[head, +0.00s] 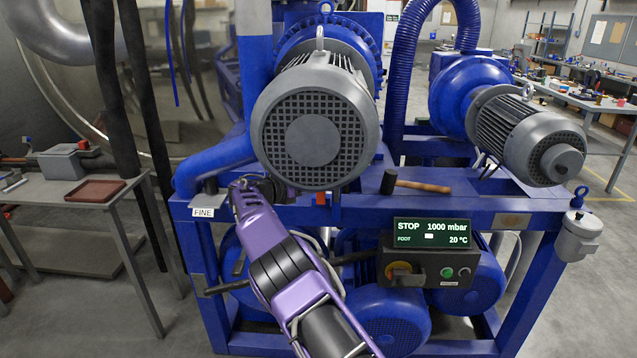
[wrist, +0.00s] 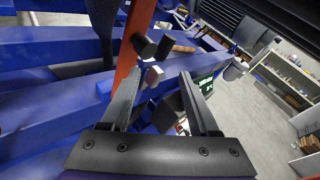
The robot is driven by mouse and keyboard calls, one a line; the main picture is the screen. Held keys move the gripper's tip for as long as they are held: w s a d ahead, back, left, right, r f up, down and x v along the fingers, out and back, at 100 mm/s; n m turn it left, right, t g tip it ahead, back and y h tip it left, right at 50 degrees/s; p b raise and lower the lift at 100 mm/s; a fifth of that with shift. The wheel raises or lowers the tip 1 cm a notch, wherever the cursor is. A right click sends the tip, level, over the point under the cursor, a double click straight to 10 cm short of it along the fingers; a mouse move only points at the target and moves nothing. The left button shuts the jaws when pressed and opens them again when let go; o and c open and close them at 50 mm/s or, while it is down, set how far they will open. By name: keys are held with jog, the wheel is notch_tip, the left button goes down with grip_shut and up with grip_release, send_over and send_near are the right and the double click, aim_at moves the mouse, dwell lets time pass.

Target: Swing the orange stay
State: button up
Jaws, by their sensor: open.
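The orange stay (wrist: 137,38) shows in the wrist view as a slanted flat bar. It runs down from the top edge and passes beside and partly behind my left finger. Its lower end is hidden. In the head view, a small red-orange piece (head: 320,198) shows under the big motor; I cannot tell if it is part of the stay. My gripper (wrist: 160,73) is open, with nothing held between its fingers. The stay is outside the gap, to the left. In the head view my purple arm reaches up to the blue frame and its fingers are hard to make out.
A hammer (head: 422,186) with a black head lies on the blue frame (head: 460,212). The big grey motor (head: 312,130) overhangs my gripper. A control box (head: 430,265) with a display stands right of my arm. A side table (head: 50,190) is at the left.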

jog(key=v, duration=1.6)
jog(key=shift+a, duration=0.1)
